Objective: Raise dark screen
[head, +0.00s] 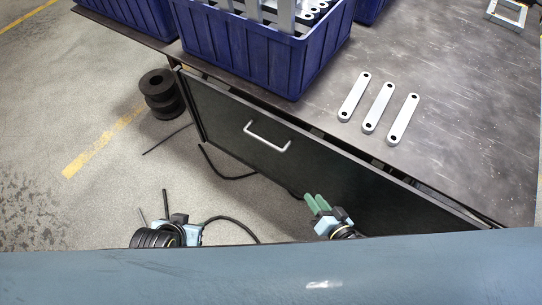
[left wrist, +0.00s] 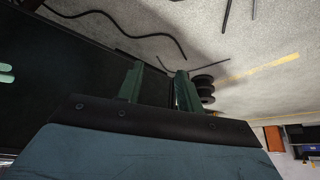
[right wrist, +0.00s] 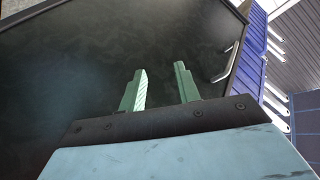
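The dark screen (head: 230,128) is a black flat panel with a pale bar handle (head: 267,137), standing along the near edge of the table. It fills much of the right wrist view (right wrist: 100,60), where its handle (right wrist: 228,62) is right of the fingers. My right gripper (head: 316,203) is in front of the panel's lower part, below and right of the handle; its green fingers (right wrist: 162,88) are apart and empty. My left gripper shows only as its wrist in the head view; in the left wrist view its fingers (left wrist: 158,85) are apart with nothing between them.
The metal table (head: 450,60) holds a blue crate (head: 255,55) of brackets and three loose flat brackets (head: 378,107). A black spool (head: 160,92) and dark cables (head: 230,175) lie on the floor at the left. The floor has a yellow line (head: 100,140).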

